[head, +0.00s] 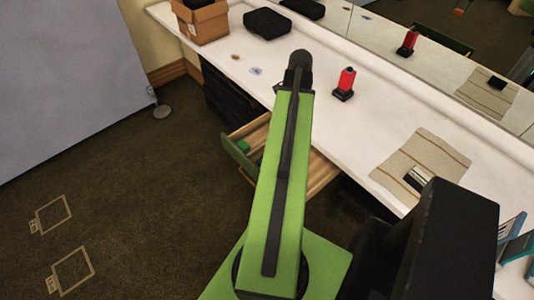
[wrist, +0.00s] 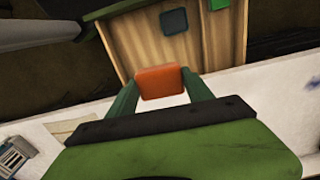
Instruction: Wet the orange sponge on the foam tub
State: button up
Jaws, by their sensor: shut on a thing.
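In the wrist view the orange sponge (wrist: 160,83) is between the two green fingers of my gripper (wrist: 159,77), which is shut on it. The sponge shows in front of the open wooden drawer's edge, with white counter below it in the picture. In the drawer (wrist: 135,45) lies a dark teal square thing (wrist: 173,22); I cannot tell whether it is the foam tub. A bright green thing (wrist: 217,4) is cut off at the top edge. In the head view my arm hides the gripper and the sponge.
The drawer (head: 241,152) stands open under the white counter (head: 320,125). On the counter are a red bottle (head: 346,80) on a black base, a cardboard box (head: 204,22), a black case (head: 268,23) and a striped cloth (head: 430,150). A mirror (head: 400,30) runs behind.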

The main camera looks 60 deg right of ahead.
jog(key=w+a+f+b, duration=0.2)
jog(key=w+f+b, duration=0.2)
jog(key=f+b, duration=0.5)
jog(key=w+a+f+b, duration=0.2)
jog(key=w+f+b, duration=0.3)
jog(key=f+b, duration=0.4)
notch_tip(320, 180, down, 4)
jog(key=shift+a+r+b, duration=0.1)
jog(key=shift+a+b, duration=0.25)
jog(key=shift+b, duration=0.05)
notch_tip(320, 180, down, 6)
jog(key=b, duration=0.6)
jog(key=shift+f+b, duration=0.5)
jog(key=shift+r, duration=0.1)
notch_tip(320, 180, up, 7)
jog(key=p, duration=0.7)
dwell(0.5)
